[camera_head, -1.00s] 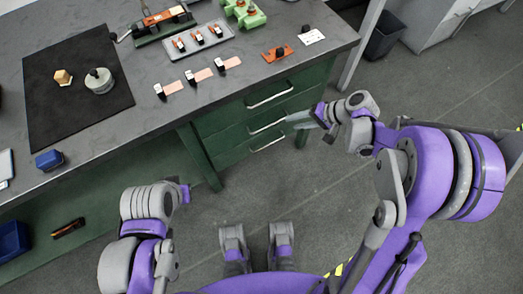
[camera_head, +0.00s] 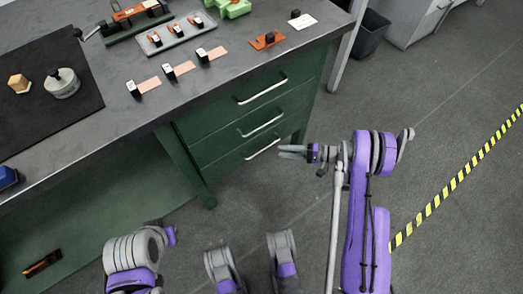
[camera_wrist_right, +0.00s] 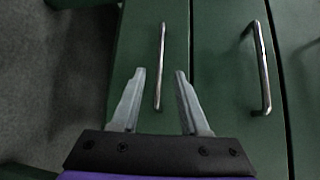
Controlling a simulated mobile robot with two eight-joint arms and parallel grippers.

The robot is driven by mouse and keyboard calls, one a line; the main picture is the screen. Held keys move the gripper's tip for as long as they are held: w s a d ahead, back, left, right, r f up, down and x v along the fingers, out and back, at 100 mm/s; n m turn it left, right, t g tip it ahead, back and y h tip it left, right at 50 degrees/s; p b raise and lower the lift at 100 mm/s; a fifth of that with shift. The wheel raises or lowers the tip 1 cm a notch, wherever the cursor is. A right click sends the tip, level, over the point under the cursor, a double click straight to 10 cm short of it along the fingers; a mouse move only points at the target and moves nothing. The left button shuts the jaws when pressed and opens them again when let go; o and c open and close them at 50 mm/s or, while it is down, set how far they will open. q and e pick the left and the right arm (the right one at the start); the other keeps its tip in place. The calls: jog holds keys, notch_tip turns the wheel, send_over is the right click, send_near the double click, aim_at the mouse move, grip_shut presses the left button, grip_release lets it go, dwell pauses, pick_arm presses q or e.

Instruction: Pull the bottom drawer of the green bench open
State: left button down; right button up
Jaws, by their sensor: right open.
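The green bench (camera_head: 180,163) has three stacked drawers, each with a silver bar handle, all flush with the bench front. The bottom drawer (camera_head: 232,166) has its handle (camera_head: 262,149) just left of my right gripper (camera_head: 281,152). In the right wrist view the bottom handle (camera_wrist_right: 161,66) lies upright in the picture, in line with the gap between the open fingers (camera_wrist_right: 158,88). The fingers look empty; I cannot tell whether their tips are level with the bar. The middle drawer's handle (camera_wrist_right: 262,68) is to the right. My left arm shows at lower left, its fingers out of view.
The dark benchtop (camera_head: 130,110) holds a black mat, a grey tray, several copper strips and an orange plate. A dark bin (camera_head: 371,33) stands by a table leg at the upper right. The floor before the drawers is clear. Yellow-black tape (camera_head: 455,180) crosses the floor at right.

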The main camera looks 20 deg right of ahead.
aim_at(263, 149)
jog(key=b+x, duration=0.1)
jog(key=x, duration=0.8)
jog(key=shift+d+b, duration=0.1)
jog(key=shift+b, duration=0.25)
grip_shut()
dwell(0.9)
